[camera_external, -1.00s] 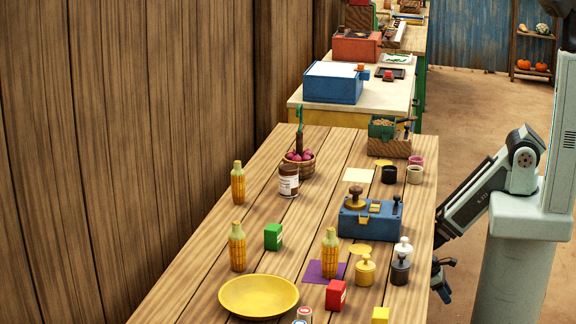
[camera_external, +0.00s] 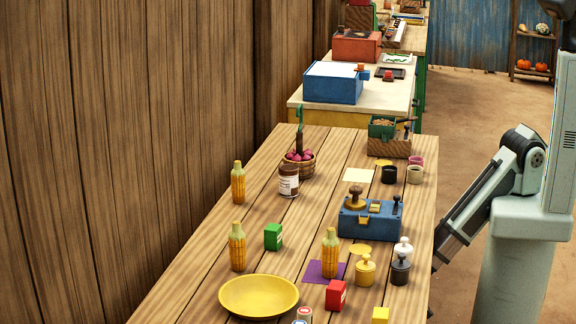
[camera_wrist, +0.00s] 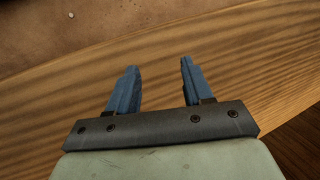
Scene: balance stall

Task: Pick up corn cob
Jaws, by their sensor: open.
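Three corn cobs stand upright on the wooden table. One corn cob (camera_external: 238,183) is at the back left, another corn cob (camera_external: 237,248) is nearer at the left, and a third corn cob (camera_external: 330,254) stands on a purple square (camera_external: 314,271). In the wrist view my gripper (camera_wrist: 158,76) is open and empty, with both blue fingers apart over the table's edge and the floor. No corn cob shows there. In the external view the gripper is mostly hidden below the right table edge.
A yellow bowl (camera_external: 259,297) is at the table's front. A green box (camera_external: 273,237), red box (camera_external: 336,295), blue scale (camera_external: 369,219), yellow weight (camera_external: 365,271), black weight (camera_external: 400,270) and white weight (camera_external: 403,249) stand around the cobs. A jar (camera_external: 289,181) and basket (camera_external: 306,168) are farther back.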

